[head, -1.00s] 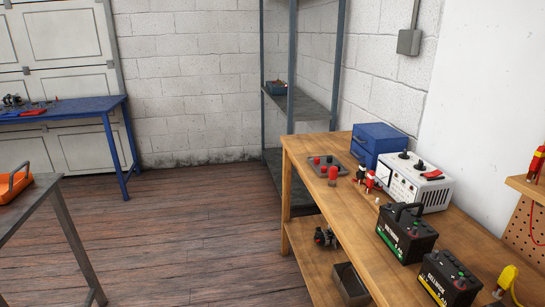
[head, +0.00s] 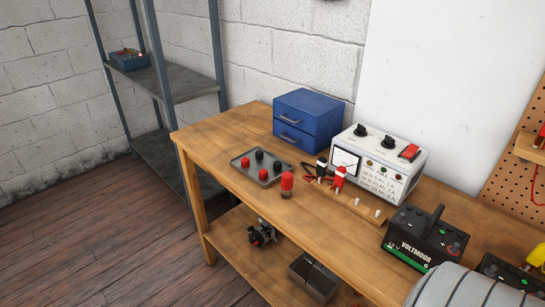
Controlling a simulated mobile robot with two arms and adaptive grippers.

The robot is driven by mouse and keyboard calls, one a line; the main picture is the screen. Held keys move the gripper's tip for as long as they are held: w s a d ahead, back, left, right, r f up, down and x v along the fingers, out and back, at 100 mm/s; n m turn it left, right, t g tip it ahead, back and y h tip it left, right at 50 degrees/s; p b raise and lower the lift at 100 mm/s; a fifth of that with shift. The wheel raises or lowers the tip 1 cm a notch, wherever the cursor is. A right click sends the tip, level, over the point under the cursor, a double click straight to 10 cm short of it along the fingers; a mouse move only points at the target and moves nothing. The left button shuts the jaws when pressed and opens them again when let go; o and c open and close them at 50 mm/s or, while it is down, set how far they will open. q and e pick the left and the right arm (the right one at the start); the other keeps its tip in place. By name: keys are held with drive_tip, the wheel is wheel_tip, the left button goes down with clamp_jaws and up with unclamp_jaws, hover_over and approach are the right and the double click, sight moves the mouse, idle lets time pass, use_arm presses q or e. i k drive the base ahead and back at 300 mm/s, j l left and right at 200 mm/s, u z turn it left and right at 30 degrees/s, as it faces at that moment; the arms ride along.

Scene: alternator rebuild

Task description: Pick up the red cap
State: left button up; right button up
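A red cap (head: 287,181) stands upright on the wooden workbench, on top of a short brownish piece, just right of a grey tray (head: 262,164). The tray holds two more red caps (head: 248,162) (head: 263,174) and two black ones (head: 259,155) (head: 277,165). I cannot tell which red one the task means. Neither of my grippers shows in the head view; only a rounded grey-white part, probably of my arm, shows at the bottom right.
The workbench (head: 225,133) also holds a blue drawer box (head: 308,121), a white meter unit (head: 381,160), red and black clamps (head: 339,178) and a black battery (head: 425,236). A lower shelf carries a dark bin (head: 314,277). Metal shelving (head: 181,90) stands to the left.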

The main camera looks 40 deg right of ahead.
sight(263, 175)
drive_tip(key=i+j+z, duration=0.1)
drive_tip(key=i+z, duration=0.15)
drive_tip(key=z, duration=0.2)
drive_tip(key=i+j+z, duration=0.25)
drive_tip(key=z, duration=0.25)
drive_tip(key=i+j+z, duration=0.2)
drive_tip(key=z, duration=0.25)
drive_tip(key=i+j+z, duration=0.1)
drive_tip(key=j+z, duration=0.4)
